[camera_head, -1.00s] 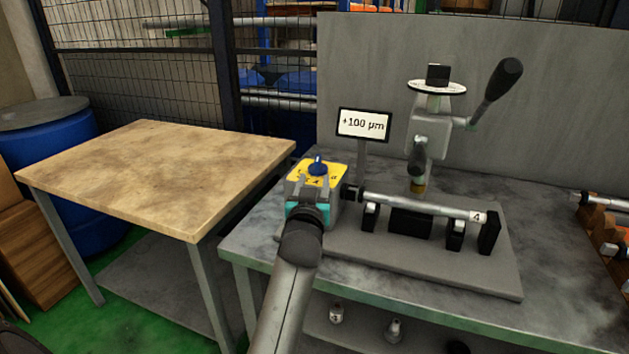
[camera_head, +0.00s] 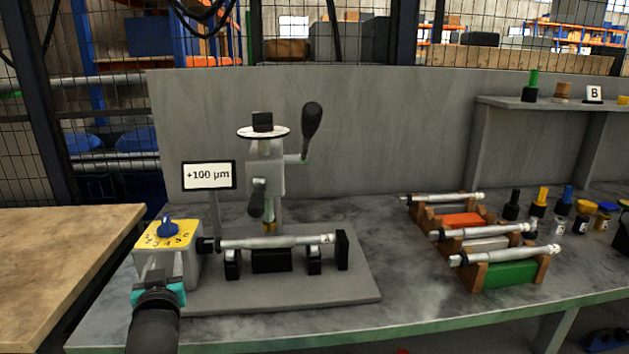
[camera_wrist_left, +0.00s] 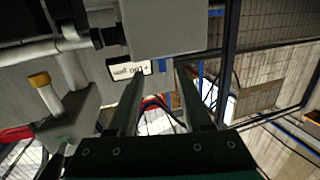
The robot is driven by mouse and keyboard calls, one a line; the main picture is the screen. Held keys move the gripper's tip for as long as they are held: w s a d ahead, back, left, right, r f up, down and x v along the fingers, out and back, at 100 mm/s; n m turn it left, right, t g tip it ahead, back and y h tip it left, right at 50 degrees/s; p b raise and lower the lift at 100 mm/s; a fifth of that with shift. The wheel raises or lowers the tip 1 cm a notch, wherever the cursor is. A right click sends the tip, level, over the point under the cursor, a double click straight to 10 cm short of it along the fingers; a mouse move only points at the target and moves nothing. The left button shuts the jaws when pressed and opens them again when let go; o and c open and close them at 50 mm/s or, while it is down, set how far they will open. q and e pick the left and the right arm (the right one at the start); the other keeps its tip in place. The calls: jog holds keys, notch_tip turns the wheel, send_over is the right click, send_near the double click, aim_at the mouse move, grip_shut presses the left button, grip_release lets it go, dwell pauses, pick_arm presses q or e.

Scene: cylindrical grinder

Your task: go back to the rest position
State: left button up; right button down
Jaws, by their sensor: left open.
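My left gripper (camera_head: 160,282) shows at the lower left of the head view, in front of the grey box with a yellow top and blue knob (camera_head: 167,228). I cannot tell there whether it touches the box. In the left wrist view the two fingers (camera_wrist_left: 159,74) are apart with nothing held between them. The grey box (camera_wrist_left: 165,25) is just beyond their tips. A metal shaft (camera_head: 275,242) lies level on black supports right of the box. My right gripper is not in view.
A +100 µm sign (camera_head: 208,175) and a lever device (camera_head: 265,165) stand behind the shaft. Three more shafts lie on a rack with coloured blocks (camera_head: 512,273) at right. A wooden-topped table (camera_head: 60,250) is at left. The bench front between fixture and rack is clear.

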pick_arm(q)
jog(key=s+d+f, duration=0.1)
jog(key=s+f, duration=0.1)
jog(key=s+d+f+m+g+h, duration=0.1)
jog(key=f, duration=0.1)
jog(key=s+d+f+g, duration=0.1)
jog(key=s+f, duration=0.1)
jog(key=shift+s+d+f+m+h, duration=0.2)
jog(key=shift+s+f+m+h, duration=0.1)
jog(key=shift+s+h, duration=0.1)
jog(key=s+d+f+m+g+h, duration=0.25)
jog(key=s+d+f, duration=0.2)
jog(key=s, duration=0.45)
jog(key=s+d+f+m+g+h, duration=0.1)
jog(key=s+d+f+g+h, duration=0.2)
jog(key=s+d, duration=0.45)
jog(key=s+d+f+m+g+h, duration=0.1)
jog(key=s+d+f+m+g, duration=0.25)
jog(key=s, duration=0.75)
notch_tip(320, 180, down, 23)
jog(key=a+n+g, duration=0.1)
jog(key=a+g, duration=0.1)
jog(key=s+a+f+y, duration=0.1)
jog(key=s+a+f, duration=0.3)
jog(key=s+f, duration=0.8)
jog(key=shift+a+f, duration=0.35)
jog(key=shift+a, duration=0.05)
jog(key=shift+s, duration=0.1)
